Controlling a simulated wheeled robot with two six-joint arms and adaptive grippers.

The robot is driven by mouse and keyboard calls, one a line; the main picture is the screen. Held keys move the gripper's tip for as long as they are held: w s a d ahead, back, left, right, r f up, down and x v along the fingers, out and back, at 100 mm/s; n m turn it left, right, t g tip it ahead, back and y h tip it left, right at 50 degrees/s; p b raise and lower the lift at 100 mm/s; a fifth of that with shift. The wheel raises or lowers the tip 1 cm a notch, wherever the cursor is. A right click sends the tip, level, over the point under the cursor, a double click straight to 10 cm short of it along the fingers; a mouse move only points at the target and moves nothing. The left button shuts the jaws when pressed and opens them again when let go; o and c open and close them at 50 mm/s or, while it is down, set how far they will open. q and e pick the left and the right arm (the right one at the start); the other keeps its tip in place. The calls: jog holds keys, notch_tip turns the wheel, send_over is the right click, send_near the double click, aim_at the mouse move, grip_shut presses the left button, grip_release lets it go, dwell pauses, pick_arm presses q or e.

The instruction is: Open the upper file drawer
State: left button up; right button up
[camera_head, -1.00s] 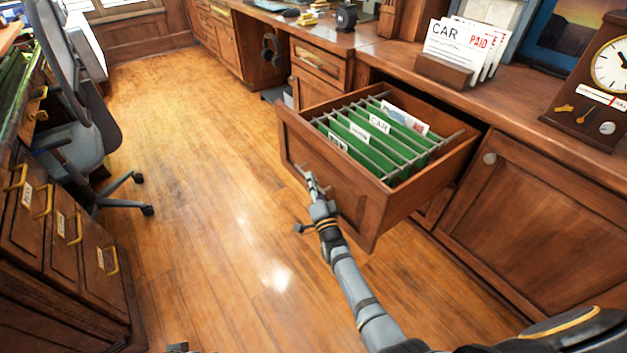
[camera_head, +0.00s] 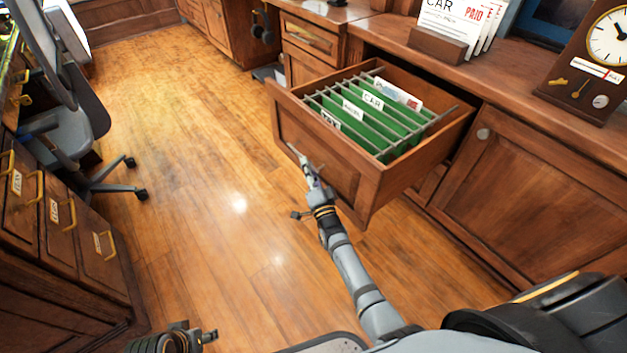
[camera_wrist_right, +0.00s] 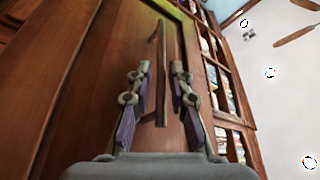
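The upper file drawer (camera_head: 318,158) is pulled far out of the wooden cabinet on the right side of the room. It holds green hanging folders (camera_head: 372,122) with white labels. My right gripper (camera_head: 303,168) is in front of the drawer's face at handle height. In the right wrist view its fingers (camera_wrist_right: 158,92) are spread apart, with the upright-looking handle bar (camera_wrist_right: 162,60) between them and a gap on each side. My left gripper (camera_head: 205,337) shows only partly at the bottom edge, low and away from the drawer; its fingers are not clear.
A closed cabinet door (camera_head: 540,190) is to the drawer's right. A clock (camera_head: 590,60) and a card holder (camera_head: 440,42) stand on the counter above. An office chair (camera_head: 75,140) and another drawer cabinet (camera_head: 55,235) are on the left. The wooden floor between is clear.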

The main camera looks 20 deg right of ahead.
jog(key=v, duration=0.9)
jog(key=shift+s, duration=0.25)
jog(key=shift+f, duration=0.1)
